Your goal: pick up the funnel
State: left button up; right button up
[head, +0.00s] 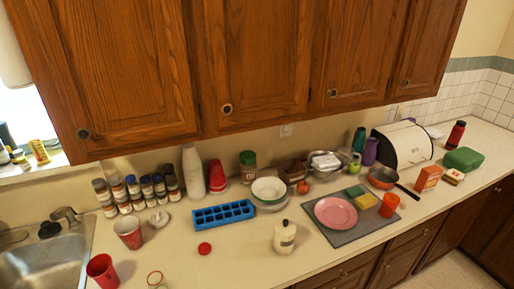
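I cannot pick out a funnel for certain. A small white object (159,218) lies on the counter in front of the spice jars at the left; its shape is too small to tell. Neither of my grippers is in the head view.
A blue ice tray (223,215), white bowl (268,189), white jar (284,238) and grey mat (348,235) occupy the middle. Wooden cabinets (250,60) overhang the counter. The front-centre counter is fairly clear.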

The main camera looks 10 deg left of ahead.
aim_at(99, 266)
jog(key=u, duration=1.8)
